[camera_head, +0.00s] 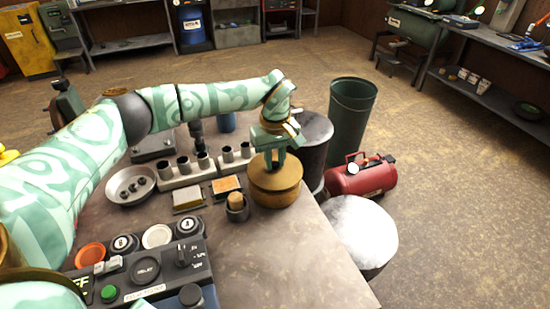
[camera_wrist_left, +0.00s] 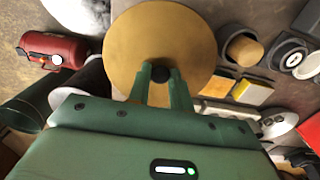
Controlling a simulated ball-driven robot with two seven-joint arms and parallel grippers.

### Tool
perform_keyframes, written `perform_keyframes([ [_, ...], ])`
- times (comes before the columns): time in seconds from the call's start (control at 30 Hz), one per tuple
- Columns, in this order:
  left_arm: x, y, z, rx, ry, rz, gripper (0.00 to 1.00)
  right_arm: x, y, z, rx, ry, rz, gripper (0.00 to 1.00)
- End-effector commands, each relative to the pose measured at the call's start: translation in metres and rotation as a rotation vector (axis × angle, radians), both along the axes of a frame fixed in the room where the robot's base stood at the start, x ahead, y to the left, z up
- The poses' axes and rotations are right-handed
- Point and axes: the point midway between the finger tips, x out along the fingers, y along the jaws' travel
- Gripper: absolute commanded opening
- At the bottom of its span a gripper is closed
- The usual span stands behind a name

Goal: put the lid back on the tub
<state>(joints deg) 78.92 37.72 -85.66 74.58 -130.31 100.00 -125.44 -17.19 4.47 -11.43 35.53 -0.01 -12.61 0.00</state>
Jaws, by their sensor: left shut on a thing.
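The round brass-coloured lid (camera_head: 287,177) is at the top of the tub (camera_head: 276,199), near the right edge of the bench. From above, in the left wrist view, the lid (camera_wrist_left: 133,45) is a flat tan disc with a small dark knob (camera_wrist_left: 161,74) in its middle. My left gripper (camera_head: 272,160) points down over the lid and is shut on its knob; the fingers (camera_wrist_left: 160,80) stand on both sides of it. The lid looks level and lined up with the tub, but I cannot tell whether a small gap is left. The tub's inside is hidden. My right gripper is not in view.
A dark cup with a cork-like plug (camera_head: 237,206) stands just left of the tub. Sponge-like blocks (camera_head: 188,199), a socket rack (camera_head: 185,172), a metal bowl (camera_head: 130,186) and a control panel (camera_head: 145,270) fill the left. The bench front (camera_head: 290,270) is clear.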

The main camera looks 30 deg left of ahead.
Motion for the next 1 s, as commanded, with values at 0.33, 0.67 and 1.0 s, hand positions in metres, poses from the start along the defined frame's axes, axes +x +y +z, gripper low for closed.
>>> perform_keyframes([
  [0.33, 0.0, 0.0, -0.008, 0.0, 0.0, 0.0, 0.0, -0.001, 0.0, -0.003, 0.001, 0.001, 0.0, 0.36],
  [0.67, 0.0, 0.0, -0.011, 0.0, 0.0, -0.001, 0.3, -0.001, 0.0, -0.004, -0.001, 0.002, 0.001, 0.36],
  [1.0, 0.0, 0.0, -0.003, 0.0, -0.001, 0.0, 0.3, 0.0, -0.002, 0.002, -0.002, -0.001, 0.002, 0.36],
])
